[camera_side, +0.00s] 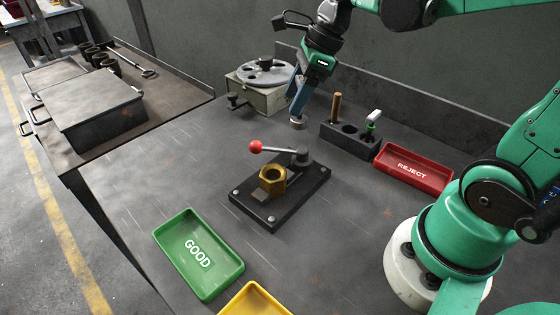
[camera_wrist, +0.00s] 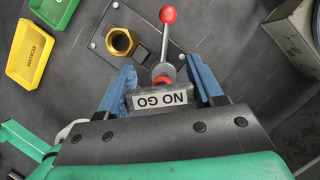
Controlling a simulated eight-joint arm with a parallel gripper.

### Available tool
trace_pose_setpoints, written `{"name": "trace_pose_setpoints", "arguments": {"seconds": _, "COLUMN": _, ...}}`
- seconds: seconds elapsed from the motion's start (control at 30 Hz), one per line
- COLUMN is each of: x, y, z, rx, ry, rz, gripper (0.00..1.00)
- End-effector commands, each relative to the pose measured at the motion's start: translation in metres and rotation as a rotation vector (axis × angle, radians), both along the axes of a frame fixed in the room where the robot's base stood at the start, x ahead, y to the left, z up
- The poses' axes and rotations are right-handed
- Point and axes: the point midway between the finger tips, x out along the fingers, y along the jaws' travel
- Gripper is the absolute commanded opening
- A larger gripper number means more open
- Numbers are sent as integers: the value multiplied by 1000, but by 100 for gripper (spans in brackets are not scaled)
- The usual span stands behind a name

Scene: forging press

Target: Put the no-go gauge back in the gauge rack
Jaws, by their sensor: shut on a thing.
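In the side view my gripper (camera_side: 296,100) is above the table, left of the gauge rack, and the gauge's grey end (camera_side: 297,123) points down below the fingers.
A clamp fixture (camera_side: 302,190) with a brass nut (camera_side: 272,179) and red-knobbed lever stands in front. A grey machine with a round plate (camera_side: 262,85) is behind left. A red REJECT tray (camera_side: 412,168) sits right of the rack; the green GOOD tray (camera_side: 198,254) and a yellow tray (camera_side: 254,300) are nearer.

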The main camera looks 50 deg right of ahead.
Motion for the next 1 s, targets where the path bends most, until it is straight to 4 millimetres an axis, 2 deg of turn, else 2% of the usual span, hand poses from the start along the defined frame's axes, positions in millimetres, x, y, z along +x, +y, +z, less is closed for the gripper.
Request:
{"name": "trace_pose_setpoints", "arguments": {"seconds": 0.03, "x": 0, "y": -25, "z": -2, "rx": 0, "ry": 0, "rz": -61, "gripper": 0}}
{"name": "trace_pose_setpoints", "arguments": {"seconds": 0.2, "x": -11, "y": -92, "z": -10, "rx": 1, "ry": 0, "rz": -209, "gripper": 0}}
{"name": "trace_pose_setpoints", "arguments": {"seconds": 0.3, "x": -20, "y": -119, "z": -13, "rx": 1, "ry": -1, "rz": -268, "gripper": 0}}
{"name": "trace_pose_setpoints", "arguments": {"seconds": 0.4, "x": -26, "y": -135, "z": -15, "rx": 2, "ry": -1, "rz": -305, "gripper": 0}}
{"name": "trace_pose_setpoints", "arguments": {"seconds": 0.57, "x": -31, "y": -145, "z": -20, "rx": 2, "ry": -1, "rz": -326, "gripper": 0}}
{"name": "trace_pose_setpoints", "arguments": {"seconds": 1.0, "x": -31, "y": -145, "z": -54, "rx": 2, "ry": -2, "rz": -326, "gripper": 0}}
